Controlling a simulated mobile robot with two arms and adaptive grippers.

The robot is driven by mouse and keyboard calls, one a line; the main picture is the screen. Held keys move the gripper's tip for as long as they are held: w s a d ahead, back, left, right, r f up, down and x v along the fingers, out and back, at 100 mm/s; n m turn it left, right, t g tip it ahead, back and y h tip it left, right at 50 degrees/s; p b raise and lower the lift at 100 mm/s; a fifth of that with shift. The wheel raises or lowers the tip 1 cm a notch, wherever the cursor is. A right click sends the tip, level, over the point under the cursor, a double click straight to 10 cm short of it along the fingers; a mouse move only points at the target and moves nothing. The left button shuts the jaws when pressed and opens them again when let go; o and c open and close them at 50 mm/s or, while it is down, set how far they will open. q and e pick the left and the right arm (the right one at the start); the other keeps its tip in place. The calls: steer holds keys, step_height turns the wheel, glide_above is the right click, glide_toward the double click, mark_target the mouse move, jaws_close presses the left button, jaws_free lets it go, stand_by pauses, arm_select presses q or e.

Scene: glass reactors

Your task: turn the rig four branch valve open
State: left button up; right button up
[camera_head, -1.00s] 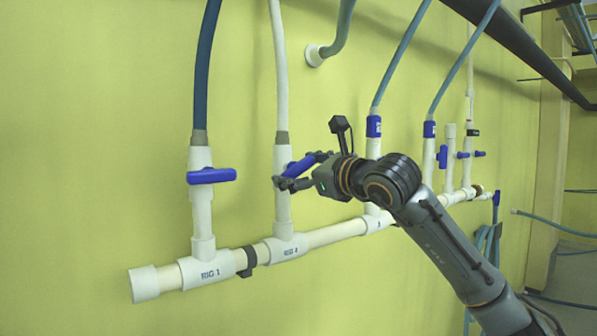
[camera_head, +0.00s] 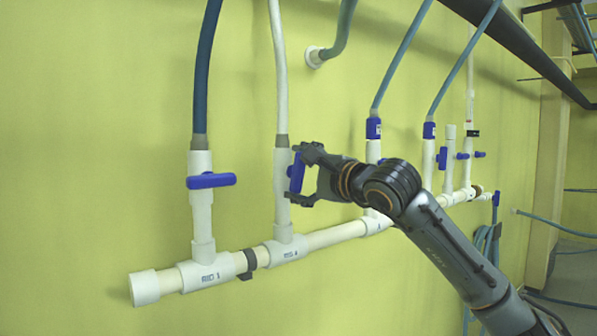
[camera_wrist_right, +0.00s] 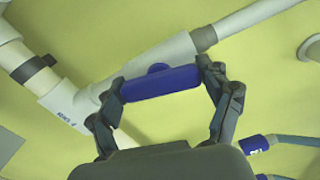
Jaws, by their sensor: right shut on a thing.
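The rig four branch is the white upright pipe (camera_head: 282,215) on the second tee from the left; its label is small and blurred now. Its blue valve handle (camera_head: 296,173) stands nearly upright, roughly along the pipe. My right gripper (camera_head: 303,174) is shut on the handle, one finger at its upper end and one at its lower end. In the right wrist view the blue handle (camera_wrist_right: 160,84) lies between the two fingers, with the white pipe (camera_wrist_right: 150,62) behind it. My left gripper is not in view.
The rig one branch at left has a blue handle (camera_head: 211,180) set crosswise. A white manifold pipe (camera_head: 330,236) runs along the yellow wall below. More branches with blue valves (camera_head: 374,128) stand to the right, partly behind my right arm. Hoses rise above.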

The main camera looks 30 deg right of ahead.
steer(key=shift+n, duration=0.9)
steer(key=o, duration=1.1)
steer(key=shift+s+d, duration=0.2)
steer(key=shift+s, duration=2.8)
steer(key=shift+s+d, duration=0.2)
steer(key=shift+s, duration=2.8)
